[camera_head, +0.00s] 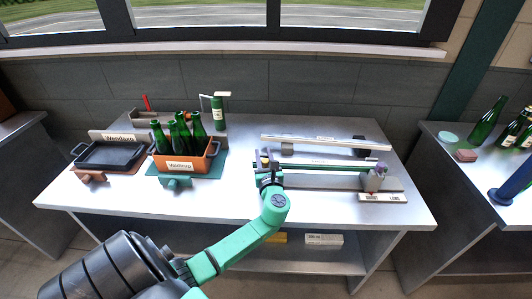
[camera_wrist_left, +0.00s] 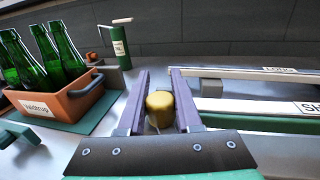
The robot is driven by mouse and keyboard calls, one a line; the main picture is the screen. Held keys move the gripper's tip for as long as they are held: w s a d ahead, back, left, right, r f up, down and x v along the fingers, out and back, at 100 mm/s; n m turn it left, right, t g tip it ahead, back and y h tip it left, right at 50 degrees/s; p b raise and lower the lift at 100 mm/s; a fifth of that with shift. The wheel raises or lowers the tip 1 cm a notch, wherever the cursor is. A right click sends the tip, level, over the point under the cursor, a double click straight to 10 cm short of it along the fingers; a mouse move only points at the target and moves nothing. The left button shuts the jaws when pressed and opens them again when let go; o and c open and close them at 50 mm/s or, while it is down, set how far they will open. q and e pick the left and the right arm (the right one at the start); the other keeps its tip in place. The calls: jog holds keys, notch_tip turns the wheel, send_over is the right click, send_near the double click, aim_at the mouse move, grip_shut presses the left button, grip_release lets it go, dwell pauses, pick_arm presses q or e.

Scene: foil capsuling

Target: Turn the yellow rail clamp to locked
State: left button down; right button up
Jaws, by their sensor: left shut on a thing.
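The yellow rail clamp knob (camera_wrist_left: 160,105) stands between the two purple fingers of my left gripper (camera_wrist_left: 158,88) in the left wrist view. The fingers are shut on its sides. In the head view my left gripper (camera_head: 265,163) is at the left end of the rail fixture (camera_head: 330,166), and it hides the clamp there. Whether the clamp is turned to locked cannot be read. The right gripper is not in view.
An orange crate of green bottles (camera_head: 203,160) and a black tray (camera_head: 105,155) stand left on the table. A green canister (camera_head: 218,112) is behind. A grey block (camera_head: 372,182) sits at the rail's right end. The table front is mostly clear.

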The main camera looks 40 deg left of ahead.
pick_arm(q)
jog(key=n+g+y, duration=0.1)
jog(key=n+g, duration=0.1)
jog(key=n+g+y+b, duration=0.1)
jog(key=g, duration=0.1)
jog(key=shift+s+a+y, duration=0.15)
jog(key=shift+s+y, duration=0.1)
jog(key=shift+y, duration=0.05)
jog(key=n+g+b, duration=0.1)
jog(key=g, duration=0.1)
jog(key=n+g+y+b, duration=0.1)
jog(key=shift+s+a+f+n+g, duration=0.1)
jog(key=shift+s+f+n+g, duration=0.05)
jog(key=shift+s+n+g, duration=0.2)
jog(key=shift+s+r+n+g+h+b, duration=0.1)
jog(key=shift+s+n+g+h+b, duration=0.25)
jog(key=shift+n+g+b, duration=1.5)
jog(key=shift+s+r+n+g+h+b, duration=0.1)
jog(key=shift+s+n+g+h+b, duration=0.25)
jog(key=shift+n+g+b, duration=1.5)
jog(key=shift+s+n+g+h+b, duration=0.2)
jog(key=shift+s+n+g+b, duration=0.35)
jog(key=shift+g+b, duration=2.45)
jog(key=shift+w, duration=0.1)
jog(key=c, duration=0.6)
grip_release()
